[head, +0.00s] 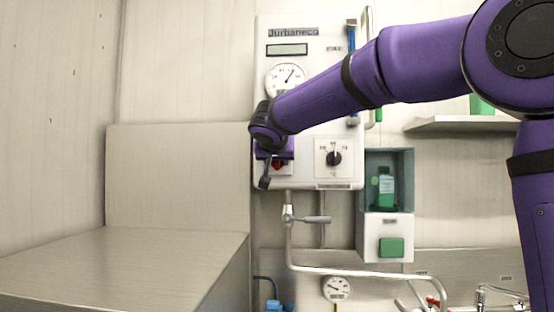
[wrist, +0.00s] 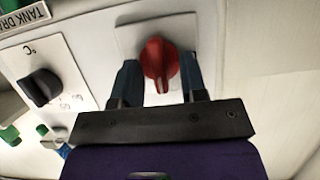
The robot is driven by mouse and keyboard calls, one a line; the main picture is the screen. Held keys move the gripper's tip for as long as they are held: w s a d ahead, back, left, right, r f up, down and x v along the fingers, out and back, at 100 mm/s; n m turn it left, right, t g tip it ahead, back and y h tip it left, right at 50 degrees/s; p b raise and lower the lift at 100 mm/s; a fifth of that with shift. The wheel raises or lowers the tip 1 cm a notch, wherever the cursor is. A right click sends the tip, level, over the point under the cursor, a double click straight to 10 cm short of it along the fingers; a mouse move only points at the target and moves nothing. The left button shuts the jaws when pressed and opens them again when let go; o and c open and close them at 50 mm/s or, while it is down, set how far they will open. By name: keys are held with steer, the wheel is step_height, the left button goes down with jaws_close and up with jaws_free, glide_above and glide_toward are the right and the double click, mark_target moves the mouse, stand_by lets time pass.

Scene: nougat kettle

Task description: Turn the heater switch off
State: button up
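The red rotary knob (wrist: 159,60), which I take for the heater switch, sits on a pale square plate on the white panel. Its pale pointer mark faces the gripper side in the wrist view. In the head view only a bit of the red knob (head: 279,164) shows, with the rest behind my arm. My gripper (wrist: 160,72) is at the knob, with one blue-grey finger on each side of it. The fingers stand apart, about as wide as the knob. I cannot tell whether they touch it. In the head view, my gripper (head: 270,173) is at the panel's lower left.
A black °C dial (head: 334,158) sits right of the red knob. A round gauge (head: 286,79) is above, partly behind my arm. A valve with a grey lever (head: 316,219) and pipes are below. A green bottle (head: 385,187) stands in a niche at right. A metal-grey box (head: 120,260) fills the lower left.

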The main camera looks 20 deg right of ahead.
steer(key=shift+w, duration=0.1)
steer(key=shift+c, duration=0.4)
jaws_close()
steer(key=n+h, duration=0.2)
steer(key=shift+a+f+n+g, duration=0.1)
steer(key=shift+n+g, duration=0.2)
steer(key=shift+n, duration=0.1)
steer(key=shift+w+a+f+n+t+h, duration=0.15)
steer(key=shift+n+h, duration=0.8)
steer(key=shift+n, duration=0.8)
steer(key=shift+s+f+n+t+h, duration=0.1)
steer(key=shift+n+t+h, duration=0.1)
steer(key=shift+n+h, duration=1.2)
steer(key=shift+w+a+f+n+t+h, duration=0.15)
steer(key=shift+n+h, duration=0.4)
steer(key=shift+n, duration=1.6)
